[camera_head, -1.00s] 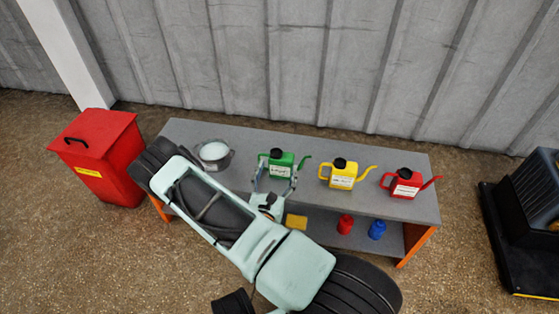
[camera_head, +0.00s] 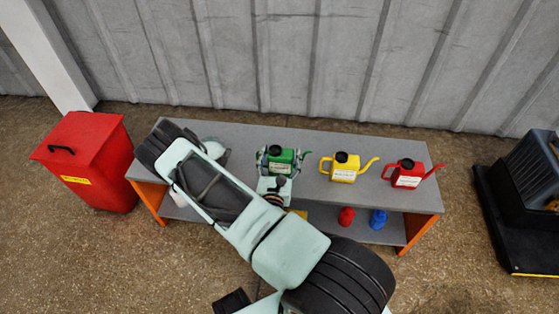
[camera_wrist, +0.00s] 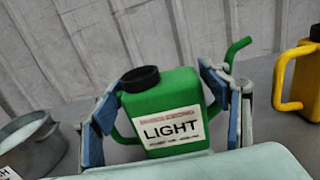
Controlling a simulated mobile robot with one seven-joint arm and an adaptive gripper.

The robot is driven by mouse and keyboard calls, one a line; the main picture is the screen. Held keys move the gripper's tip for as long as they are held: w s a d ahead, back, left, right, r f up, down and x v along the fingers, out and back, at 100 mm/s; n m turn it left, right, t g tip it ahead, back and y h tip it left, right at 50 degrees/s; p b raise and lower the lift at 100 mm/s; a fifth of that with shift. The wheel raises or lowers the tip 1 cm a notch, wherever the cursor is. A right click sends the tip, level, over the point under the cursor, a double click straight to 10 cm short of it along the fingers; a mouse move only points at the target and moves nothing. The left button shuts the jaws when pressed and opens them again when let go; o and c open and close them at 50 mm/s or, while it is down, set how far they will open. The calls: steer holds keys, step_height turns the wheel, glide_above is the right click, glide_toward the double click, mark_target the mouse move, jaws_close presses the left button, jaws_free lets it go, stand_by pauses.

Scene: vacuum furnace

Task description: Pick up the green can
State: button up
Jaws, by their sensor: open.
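The green can (camera_head: 281,158) stands upright on the grey bench top (camera_head: 225,134). In the wrist view the green can (camera_wrist: 165,103) shows a black cap and a white label reading "LIGHT"; its spout points right and its handle is at the left. My gripper (camera_head: 280,160) is open, with one finger on each side of the can's body. In the wrist view my gripper (camera_wrist: 158,108) has its left finger in front of or near the handle and its right finger near the spout side. I cannot tell if either finger touches the can.
A yellow can (camera_head: 344,167) and a red can (camera_head: 407,174) stand to the right on the bench. A metal pot (camera_wrist: 31,146) is at the left. A red bottle (camera_head: 346,216) and a blue bottle (camera_head: 378,219) are on the lower shelf. A red bin (camera_head: 88,160) stands left.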

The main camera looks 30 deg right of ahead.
steer(key=shift+c, duration=0.5)
steer(key=c, duration=0.9)
steer(key=shift+r, duration=0.1)
